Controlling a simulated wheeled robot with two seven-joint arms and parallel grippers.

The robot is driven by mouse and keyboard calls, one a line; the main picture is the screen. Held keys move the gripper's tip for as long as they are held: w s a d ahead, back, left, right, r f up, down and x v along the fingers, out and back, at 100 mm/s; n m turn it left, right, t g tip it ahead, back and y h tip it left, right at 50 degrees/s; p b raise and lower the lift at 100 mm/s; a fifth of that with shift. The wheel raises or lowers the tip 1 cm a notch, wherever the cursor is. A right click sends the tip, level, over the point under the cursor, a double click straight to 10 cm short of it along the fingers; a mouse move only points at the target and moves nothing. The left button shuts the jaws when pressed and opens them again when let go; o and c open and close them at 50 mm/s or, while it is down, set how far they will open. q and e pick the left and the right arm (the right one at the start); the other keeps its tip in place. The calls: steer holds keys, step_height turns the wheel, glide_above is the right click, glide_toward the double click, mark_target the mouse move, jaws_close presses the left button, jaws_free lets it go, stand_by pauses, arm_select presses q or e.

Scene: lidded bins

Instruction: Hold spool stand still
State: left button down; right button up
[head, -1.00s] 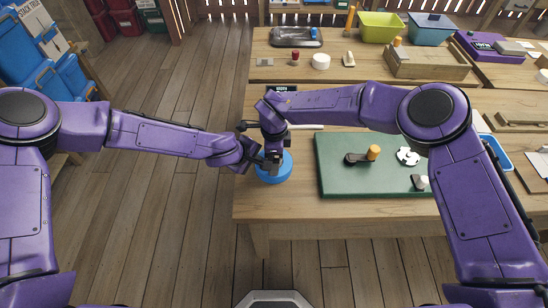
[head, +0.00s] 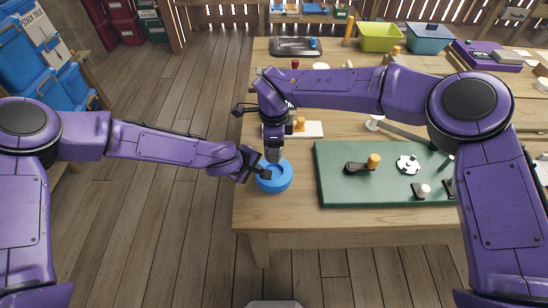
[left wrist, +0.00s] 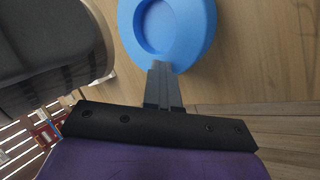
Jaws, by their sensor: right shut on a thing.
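The spool stand appears to be the blue round piece (head: 276,184) near the table's left front edge. In the left wrist view the blue piece (left wrist: 207,22) shows a round recess and a thick rim. My left gripper (head: 262,173) reaches it from the left. Its fingers (left wrist: 162,68) are together, with their tips at the outer rim; exact contact is hard to tell. My right gripper (head: 275,156) points straight down at the far side of the blue piece and is shut, seemingly on it. Its fingertips are partly hidden.
A green mat (head: 335,190) with an orange-topped peg (head: 374,160) and small parts lies to the right. A white board (head: 313,130) with an orange piece (head: 299,123) lies behind my right gripper. A dark rounded shape (left wrist: 50,45) fills the wrist view's upper left.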

arm_select(q)
steer(key=shift+s+a+f, duration=0.1)
steer(key=shift+f, duration=0.1)
arm_select(e)
steer(key=shift+r, duration=0.5)
steer(key=o, duration=0.5)
steer(key=shift+c, duration=0.2)
steer(key=c, duration=0.4)
steer(key=shift+r, duration=3.25)
